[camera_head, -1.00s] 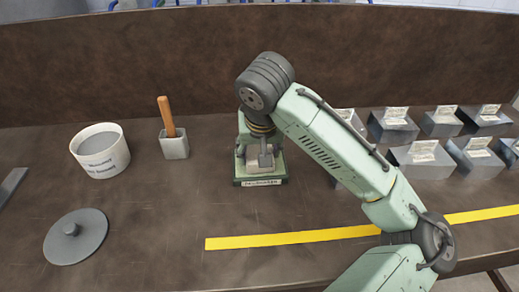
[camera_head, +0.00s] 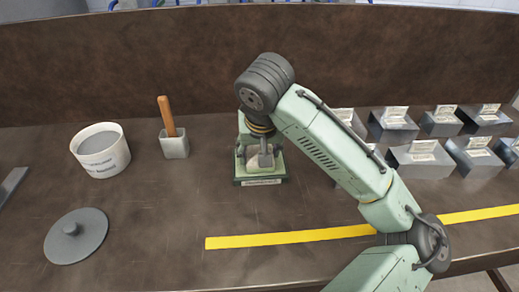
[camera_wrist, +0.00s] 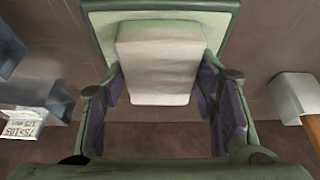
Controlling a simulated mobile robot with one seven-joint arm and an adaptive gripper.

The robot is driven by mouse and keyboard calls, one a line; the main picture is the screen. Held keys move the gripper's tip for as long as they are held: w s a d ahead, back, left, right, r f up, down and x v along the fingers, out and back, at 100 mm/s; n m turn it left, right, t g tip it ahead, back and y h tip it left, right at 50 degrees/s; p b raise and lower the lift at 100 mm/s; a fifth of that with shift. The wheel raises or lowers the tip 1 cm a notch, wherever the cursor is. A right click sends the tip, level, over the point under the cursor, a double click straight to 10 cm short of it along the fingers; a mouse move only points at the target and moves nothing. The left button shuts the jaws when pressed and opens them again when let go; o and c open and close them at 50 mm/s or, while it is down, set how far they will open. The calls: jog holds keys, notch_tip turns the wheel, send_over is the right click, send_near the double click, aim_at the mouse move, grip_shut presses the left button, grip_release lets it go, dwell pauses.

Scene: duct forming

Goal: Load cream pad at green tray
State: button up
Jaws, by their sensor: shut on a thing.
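The cream pad (camera_wrist: 158,75) is a pale block between the two fingers of my gripper (camera_wrist: 160,92) in the wrist view. My gripper is shut on it from both sides. The green tray (camera_wrist: 222,14) lies behind the pad, its rim showing around the pad's far end. In the head view the tray (camera_head: 261,182) stands on the bench with a label on its front edge. The pad (camera_head: 253,161) shows over the tray, partly hidden by my gripper (camera_head: 264,157). I cannot tell whether the pad touches the tray floor.
A white bucket (camera_head: 101,151) and a small grey pot with a wooden handle (camera_head: 174,146) stand left of the tray. A round grey lid (camera_head: 76,238) lies front left. Several labelled metal blocks (camera_head: 421,160) stand at right. A yellow line (camera_head: 290,237) crosses the clear bench front.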

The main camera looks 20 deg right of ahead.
notch_tip(320, 180, up, 7)
jog(key=p, duration=0.7)
jog(key=shift+f, duration=0.1)
dwell(0.7)
